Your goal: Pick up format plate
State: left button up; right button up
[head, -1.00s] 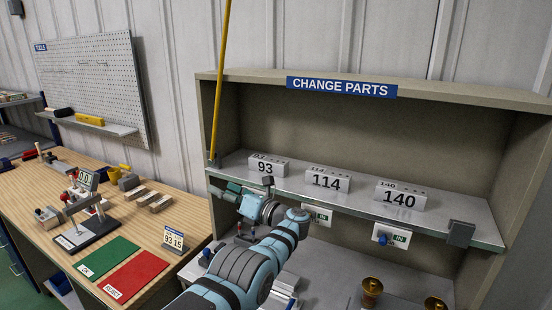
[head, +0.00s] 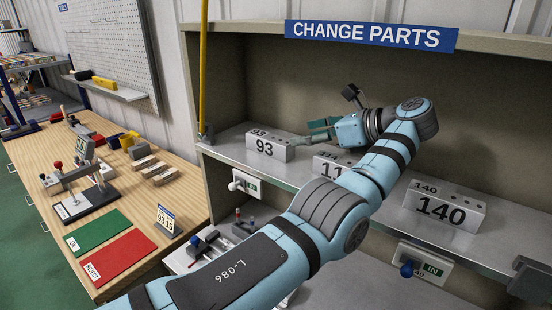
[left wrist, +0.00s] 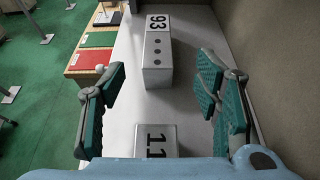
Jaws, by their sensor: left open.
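Three grey metal blocks stand on the shelf: the 93 plate (head: 268,146) at left, the 114 plate (head: 330,166) in the middle, partly hidden by my left arm, and the 140 plate (head: 444,207) at right. My left gripper (head: 310,132) is open and empty, behind and to the right of the 93 plate, fingers pointing left. In the left wrist view the 93 plate (left wrist: 158,58) lies ahead between the open fingers (left wrist: 162,85), apart from them. The 114 plate (left wrist: 156,139) shows nearer the palm. My right gripper is not in view.
The shelf (head: 312,174) sits in a cabinet with a CHANGE PARTS sign (head: 370,35) above. A yellow pole (head: 204,75) stands at its left end. A wooden bench with green (head: 99,232) and red (head: 118,257) mats is at left.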

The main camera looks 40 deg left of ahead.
aim_at(272, 139)
pick_arm(q)
jog(key=a, duration=0.1)
jog(key=s+a, duration=0.1)
jog(key=s+a+f, duration=0.1)
jog(key=a, duration=0.1)
jog(key=shift+a+f+p, duration=0.1)
jog(key=shift+p, duration=0.3)
jog(key=a, duration=0.1)
jog(key=w+a+f+p, duration=0.1)
jog(key=a, duration=0.1)
jog(key=w+a, duration=0.1)
jog(key=shift+a+f+p, duration=0.3)
jog(key=shift+f, duration=0.05)
jog(key=shift+s+a+f, duration=0.1)
jog(key=shift+s+a, duration=0.1)
jog(key=shift+a, duration=0.05)
jog(key=shift+s+a, duration=0.1)
jog(key=shift+s, duration=0.3)
jog(key=shift+f, duration=0.15)
grip_shut()
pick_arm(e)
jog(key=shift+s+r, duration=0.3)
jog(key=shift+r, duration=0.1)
